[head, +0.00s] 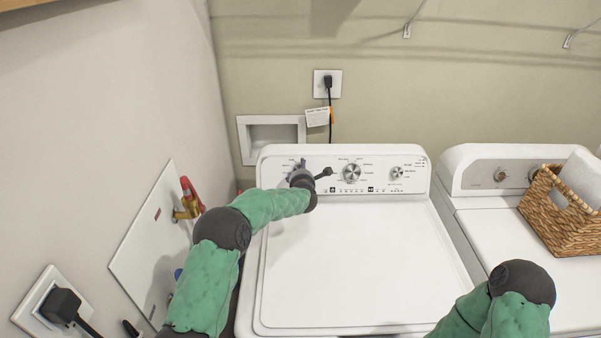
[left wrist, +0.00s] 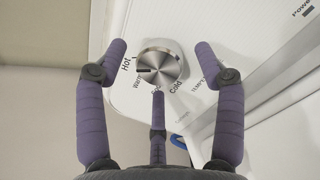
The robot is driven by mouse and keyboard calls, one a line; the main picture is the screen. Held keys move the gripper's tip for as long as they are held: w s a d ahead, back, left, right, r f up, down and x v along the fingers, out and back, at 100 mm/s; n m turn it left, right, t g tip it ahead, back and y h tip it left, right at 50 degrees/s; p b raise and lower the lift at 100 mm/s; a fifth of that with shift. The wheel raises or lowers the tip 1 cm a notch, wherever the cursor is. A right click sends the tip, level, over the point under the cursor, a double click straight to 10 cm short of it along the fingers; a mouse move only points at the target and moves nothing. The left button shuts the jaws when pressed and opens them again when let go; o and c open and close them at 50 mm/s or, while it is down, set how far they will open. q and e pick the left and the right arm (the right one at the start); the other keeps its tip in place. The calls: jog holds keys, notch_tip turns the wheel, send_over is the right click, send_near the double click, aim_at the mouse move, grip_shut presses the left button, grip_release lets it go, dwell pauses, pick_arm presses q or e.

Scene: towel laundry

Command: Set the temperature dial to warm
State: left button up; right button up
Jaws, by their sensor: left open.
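The temperature dial (left wrist: 158,66) is a round silver knob on the washer's white panel, seen in the left wrist view. Labels Hot, Warm, Cool and Cold curve along its left and lower side. A dark mark on the dial's left side points toward the Hot and Warm side; I cannot tell exactly which label it meets. My left gripper (left wrist: 160,47) is open, with one finger on each side of the dial, apart from it, and a third finger below. In the head view the left gripper (head: 302,178) covers most of this dial. My right gripper is out of view.
The washer (head: 350,265) has a large middle knob (head: 352,173) and a smaller right knob (head: 396,172) on its panel. A second white machine (head: 490,225) stands to the right with a wicker basket (head: 562,215) on it. A wall with valves (head: 188,206) is close on the left.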

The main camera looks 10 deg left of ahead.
pick_arm(q)
jog(key=shift+w+a+f, duration=0.15)
jog(key=shift+w, duration=0.4)
jog(key=c, duration=1.1)
